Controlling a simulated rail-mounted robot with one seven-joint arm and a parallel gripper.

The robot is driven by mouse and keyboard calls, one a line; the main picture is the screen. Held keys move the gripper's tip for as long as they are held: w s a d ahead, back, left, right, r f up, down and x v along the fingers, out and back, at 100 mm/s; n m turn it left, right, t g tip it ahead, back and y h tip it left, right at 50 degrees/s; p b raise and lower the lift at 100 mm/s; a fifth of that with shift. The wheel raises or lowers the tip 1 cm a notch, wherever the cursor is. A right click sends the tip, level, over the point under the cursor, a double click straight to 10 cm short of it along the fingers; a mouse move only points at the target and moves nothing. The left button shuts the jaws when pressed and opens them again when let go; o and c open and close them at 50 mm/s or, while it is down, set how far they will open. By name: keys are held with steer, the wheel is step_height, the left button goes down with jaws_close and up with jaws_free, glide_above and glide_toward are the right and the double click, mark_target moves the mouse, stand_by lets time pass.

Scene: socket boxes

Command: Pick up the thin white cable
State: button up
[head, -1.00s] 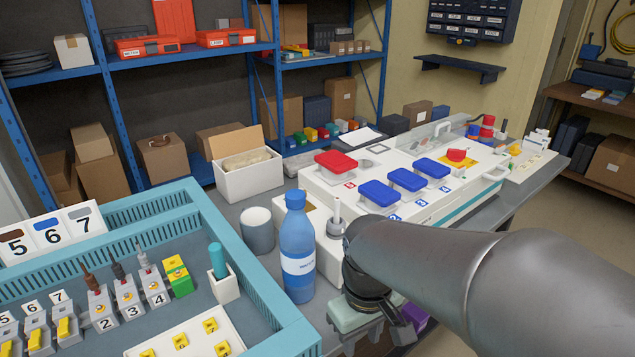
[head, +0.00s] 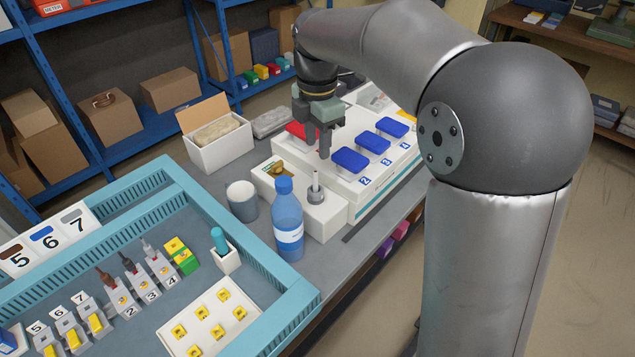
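I cannot make out a loose thin white cable for certain. A thin whitish upright piece (head: 147,247) stands at the grey block marked 4 in the teal tray (head: 185,203), beside a black one (head: 127,262) and a brown one (head: 105,277). My gripper (head: 318,150) points down above the white box with lids, in front of the red lid (head: 297,130) and left of the nearest blue lid (head: 350,160). It partly hides the red lid. The fingers are small here and I see nothing clearly between them.
A blue bottle (head: 287,225) and a grey cup (head: 242,200) stand between the tray and the white box (head: 345,190). A pale pin (head: 315,184) rises from a white block near my gripper. An open white carton (head: 218,145) stands behind. Blue shelving is at the back left.

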mark_target(315, 172)
steer(key=shift+w+a+f+p, duration=0.15)
steer(key=shift+f+p, duration=0.1)
steer(key=shift+f, duration=2.55)
steer(key=shift+w+a+f+p, duration=0.1)
steer(key=shift+f+p, duration=0.15)
steer(key=shift+f, duration=2.55)
jaws_close()
